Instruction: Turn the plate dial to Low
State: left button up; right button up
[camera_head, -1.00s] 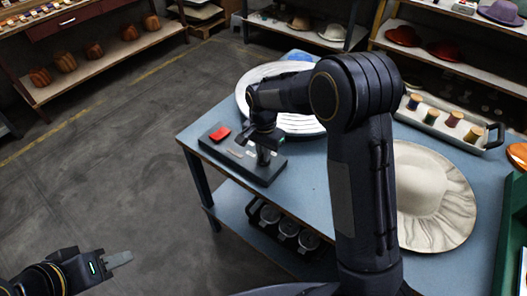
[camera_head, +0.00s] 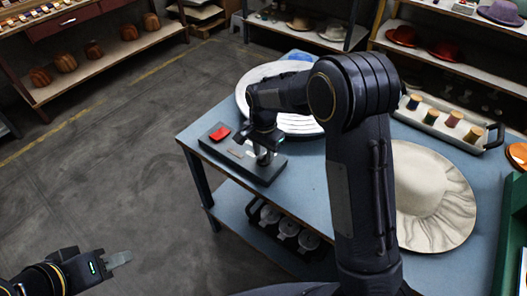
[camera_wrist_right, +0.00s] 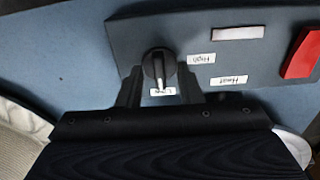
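The dark control panel (camera_head: 268,175) sits on the near left part of the blue table. Its round black dial (camera_wrist_right: 159,67) shows in the right wrist view, with its white pointer mark toward the picture's bottom, at a small label (camera_wrist_right: 162,91) that appears to read Low. The High label (camera_wrist_right: 201,58) is to the right of the dial. My right gripper (camera_wrist_right: 159,80) is open, with one finger on each side of the dial's lower part and visible gaps. In the head view my right gripper (camera_head: 265,148) is over the panel. My left gripper (camera_head: 118,259) is over the floor, away from the table; its finger gap is unclear.
A red switch (camera_wrist_right: 302,53) and a Heat label (camera_wrist_right: 229,80) are on the same panel. A white ridged round plate (camera_head: 255,80) lies behind the panel. A cream hat (camera_head: 430,200) and a tray of thread spools (camera_head: 440,125) are to the right. Open floor is left.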

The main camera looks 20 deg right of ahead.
aim_at(263, 155)
notch_tip(263, 155, up, 7)
jog(key=shift+f, duration=0.1)
jog(key=shift+r, duration=0.5)
dwell(0.3)
jog(key=shift+s+d+r, duration=0.1)
jog(key=s+d+r+n+t+y, duration=0.2)
jog(key=s+d+r+n, duration=0.15)
jog(key=s, duration=0.65)
jog(key=s+d+r+n+t+y, duration=0.1)
jog(key=s+d+r+n+y, duration=0.2)
jog(key=s, duration=0.6)
jog(key=s+a+f+n+t+h, duration=0.1)
jog(key=s+n+t, duration=0.1)
jog(key=s, duration=0.7)
jog(key=shift+s+f+t, duration=0.2)
jog(key=shift+t, duration=0.2)
